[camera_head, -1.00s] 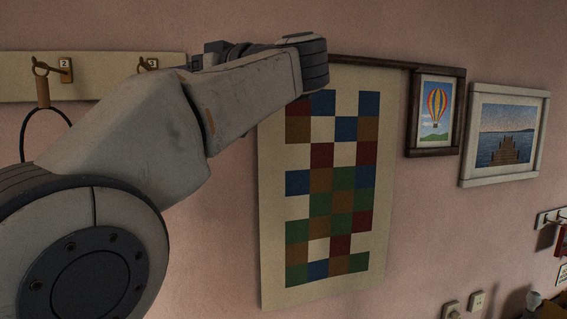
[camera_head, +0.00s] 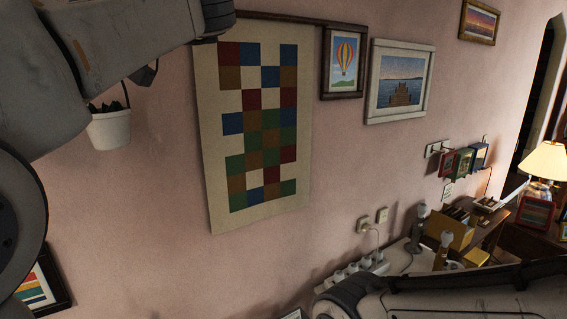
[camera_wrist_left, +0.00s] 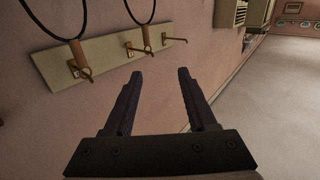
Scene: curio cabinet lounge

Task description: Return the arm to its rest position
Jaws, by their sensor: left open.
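My left arm (camera_head: 95,55) fills the upper left of the head view, and its gripper is not seen there. In the left wrist view my left gripper (camera_wrist_left: 158,74) is open, with nothing between its two dark fingers. Beyond the fingers is a pale peg rail (camera_wrist_left: 100,56) on the pink wall. Dark loops hang at two of its pegs, and the peg at the right end (camera_wrist_left: 172,40) looks bare. The fingers appear apart from the rail. My right arm (camera_head: 450,295) shows at the lower right of the head view, its gripper out of view.
A checkered hanging (camera_head: 208,150), a balloon picture (camera_head: 344,60) and a pier picture (camera_head: 400,82) are on the wall. A white hanging pot (camera_head: 110,130) is beside my left arm. A lit lamp (camera_head: 546,160) and a cluttered desk stand at the right. Open floor (camera_wrist_left: 270,110) shows in the wrist view.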

